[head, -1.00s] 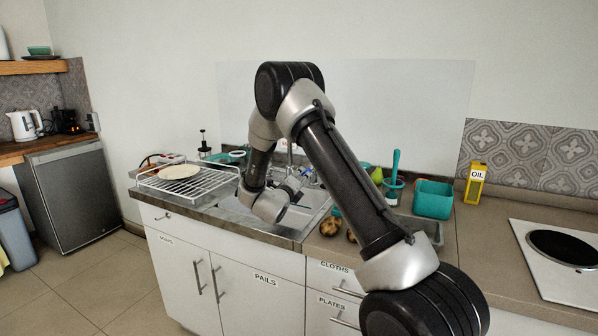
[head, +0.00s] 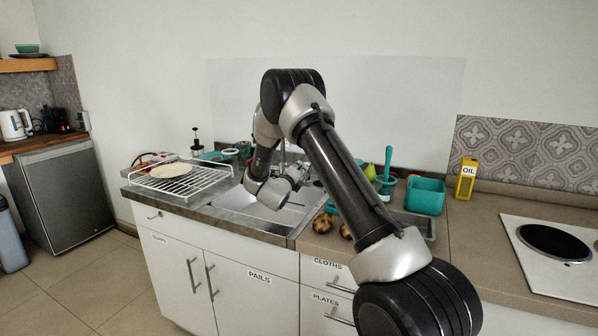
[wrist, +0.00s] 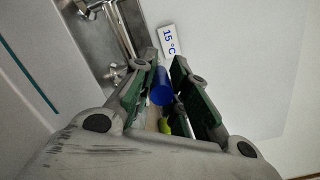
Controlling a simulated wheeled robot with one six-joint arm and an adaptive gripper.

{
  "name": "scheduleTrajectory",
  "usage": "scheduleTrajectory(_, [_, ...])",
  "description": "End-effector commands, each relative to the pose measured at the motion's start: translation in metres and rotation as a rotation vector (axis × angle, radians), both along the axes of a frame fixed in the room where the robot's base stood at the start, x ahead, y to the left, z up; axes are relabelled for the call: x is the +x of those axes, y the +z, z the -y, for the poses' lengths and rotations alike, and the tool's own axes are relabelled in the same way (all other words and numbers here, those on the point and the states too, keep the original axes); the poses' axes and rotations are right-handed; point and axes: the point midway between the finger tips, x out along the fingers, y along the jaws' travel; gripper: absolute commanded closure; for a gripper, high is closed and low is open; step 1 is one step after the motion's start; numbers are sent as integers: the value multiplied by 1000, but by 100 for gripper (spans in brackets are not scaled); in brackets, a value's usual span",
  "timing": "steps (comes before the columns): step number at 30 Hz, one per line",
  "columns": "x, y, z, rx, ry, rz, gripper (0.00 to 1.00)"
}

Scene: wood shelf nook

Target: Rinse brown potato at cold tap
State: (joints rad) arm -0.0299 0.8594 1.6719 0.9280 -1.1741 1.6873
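Two brown potatoes, one (head: 323,223) and another (head: 347,231), lie on the counter just right of the sink (head: 285,213) in the head view. My gripper (head: 303,170) is over the sink, close to the tap at its back. In the wrist view, my gripper (wrist: 166,62) has its green-padded fingers apart. A blue cylindrical piece (wrist: 162,92) shows in the gap between them; I cannot tell if a finger touches it. No potato shows in the gripper. A chrome tap pipe (wrist: 121,28) and a "15 °C" label (wrist: 171,41) are beyond the fingers.
A wire rack (head: 183,182) with a pale round flat item (head: 171,170) stands left of the sink. A teal container (head: 424,196), a yellow oil box (head: 467,179) and a hob (head: 556,245) are to the right. The counter before the hob is clear.

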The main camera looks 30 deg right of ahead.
Motion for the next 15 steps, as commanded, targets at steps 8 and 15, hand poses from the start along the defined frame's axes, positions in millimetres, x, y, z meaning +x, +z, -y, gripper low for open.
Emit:
scheduleTrajectory(8, [-3,0,3,-2,29,-2,100])
scheduleTrajectory(15, [-11,0,12,-4,186,-1,100])
